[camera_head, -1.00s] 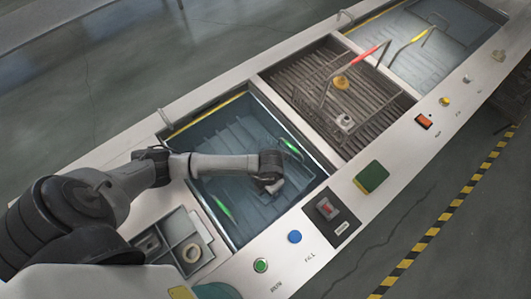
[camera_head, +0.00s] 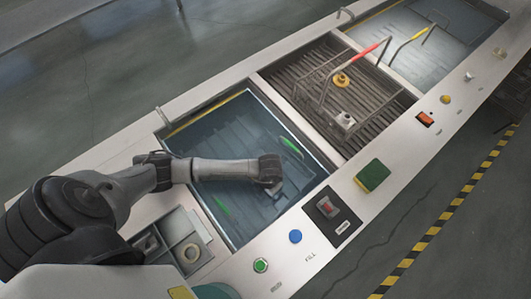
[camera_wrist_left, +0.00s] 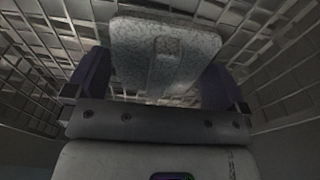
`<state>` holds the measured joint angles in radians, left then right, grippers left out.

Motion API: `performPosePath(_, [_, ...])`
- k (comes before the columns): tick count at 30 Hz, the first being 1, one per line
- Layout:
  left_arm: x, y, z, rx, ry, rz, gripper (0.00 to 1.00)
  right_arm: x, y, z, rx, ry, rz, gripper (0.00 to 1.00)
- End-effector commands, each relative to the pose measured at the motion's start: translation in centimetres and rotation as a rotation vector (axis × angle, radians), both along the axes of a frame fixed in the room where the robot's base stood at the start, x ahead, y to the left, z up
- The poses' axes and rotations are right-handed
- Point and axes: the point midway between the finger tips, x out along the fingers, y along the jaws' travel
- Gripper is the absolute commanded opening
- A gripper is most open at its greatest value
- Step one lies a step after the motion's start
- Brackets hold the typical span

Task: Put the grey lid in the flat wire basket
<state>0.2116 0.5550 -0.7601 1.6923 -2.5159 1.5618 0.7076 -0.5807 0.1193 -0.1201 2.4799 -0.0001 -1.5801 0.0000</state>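My left gripper (camera_head: 275,188) reaches down into the near blue tank (camera_head: 240,225), by a wire basket with green grips (camera_head: 290,146). In the left wrist view a grey speckled lid (camera_wrist_left: 195,50) with a raised block-like handle lies ahead of my left gripper (camera_wrist_left: 155,88). The two dark fingers stand wide apart, with clear gaps on both sides of the lid's handle. Wire mesh walls (camera_wrist_left: 275,65) surround lid and fingers. I cannot tell whether the lid lies flat on the mesh. In the head view the arm mostly hides the lid. My right gripper is out of view.
A grated bay (camera_head: 375,100) next to the tank holds metal parts under a red-gripped handle (camera_head: 365,50). A farther tank (camera_head: 415,65) has a yellow-gripped handle. A sponge (camera_head: 372,175), a red switch (camera_head: 327,207) and buttons line the front rim. A divided tray (camera_head: 175,230) sits near my arm.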

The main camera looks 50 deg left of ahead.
Motion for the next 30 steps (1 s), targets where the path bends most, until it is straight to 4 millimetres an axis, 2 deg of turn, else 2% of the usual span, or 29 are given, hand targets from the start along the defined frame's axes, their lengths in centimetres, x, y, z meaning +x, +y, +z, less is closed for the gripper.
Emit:
performPosePath(7, [0.2, 0.1, 1.3, 0.0, -0.002, 0.0, 1.0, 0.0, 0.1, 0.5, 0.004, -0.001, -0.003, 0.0])
performPosePath(21, [1.2, 0.0, 9.5, 0.0, -0.003, 0.0, 1.0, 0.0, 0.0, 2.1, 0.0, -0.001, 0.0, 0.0])
performPosePath(30, [1.5, 0.0, 12.0, -0.001, -0.001, 0.0, 1.0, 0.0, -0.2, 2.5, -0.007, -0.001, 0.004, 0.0])
